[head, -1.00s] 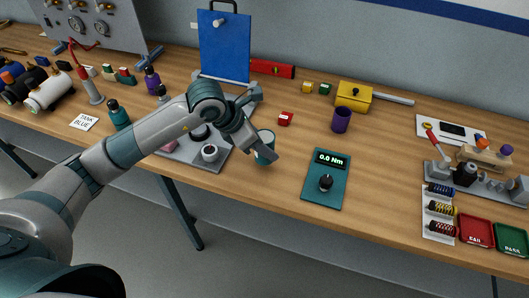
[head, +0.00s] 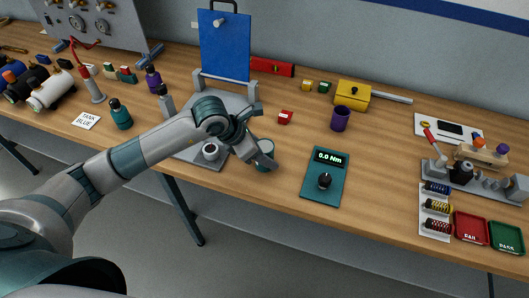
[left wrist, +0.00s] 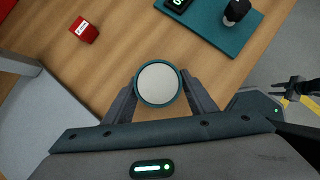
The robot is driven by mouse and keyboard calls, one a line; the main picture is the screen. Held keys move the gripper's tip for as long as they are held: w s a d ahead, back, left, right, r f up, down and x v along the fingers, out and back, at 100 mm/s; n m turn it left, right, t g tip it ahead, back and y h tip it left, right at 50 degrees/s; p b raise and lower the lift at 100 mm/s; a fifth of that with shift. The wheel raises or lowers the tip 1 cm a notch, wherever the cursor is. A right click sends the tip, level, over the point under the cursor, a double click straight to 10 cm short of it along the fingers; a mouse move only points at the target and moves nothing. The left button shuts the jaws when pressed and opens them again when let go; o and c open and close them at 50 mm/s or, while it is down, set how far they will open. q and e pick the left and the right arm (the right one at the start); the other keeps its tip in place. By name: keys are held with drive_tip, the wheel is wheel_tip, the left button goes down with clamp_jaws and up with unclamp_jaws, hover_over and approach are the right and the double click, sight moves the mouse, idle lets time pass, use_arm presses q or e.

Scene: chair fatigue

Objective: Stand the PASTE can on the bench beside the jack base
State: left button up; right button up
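A teal can (head: 265,158) with a pale round top (left wrist: 158,84) is at the front part of the bench; no label on it is readable, so I cannot confirm it is the PASTE can. My left gripper (head: 256,152) has a finger on each side of it, seemingly pressed on its wall in the left wrist view (left wrist: 159,92). The can looks upright, at or very near the bench top. The grey base plate (head: 190,156), perhaps the jack base, lies just left of the can, partly hidden by my arm. My right gripper is not in the head view.
A teal torque meter (head: 326,178) lies right of the can. A small red block (head: 285,117) and a purple cup (head: 340,118) stand behind. A blue panel (head: 224,45) rises behind the base plate. Bare wood lies between the can and the meter.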

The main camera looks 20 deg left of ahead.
use_arm(q)
drive_tip(key=shift+o, duration=0.5)
drive_tip(key=shift+r, duration=0.1)
drive_tip(key=shift+s+a+r, duration=0.15)
drive_tip(key=shift+a+r, duration=0.1)
drive_tip(key=shift+r, duration=0.15)
drive_tip(key=b+v, duration=0.3)
drive_tip(key=v, duration=0.8)
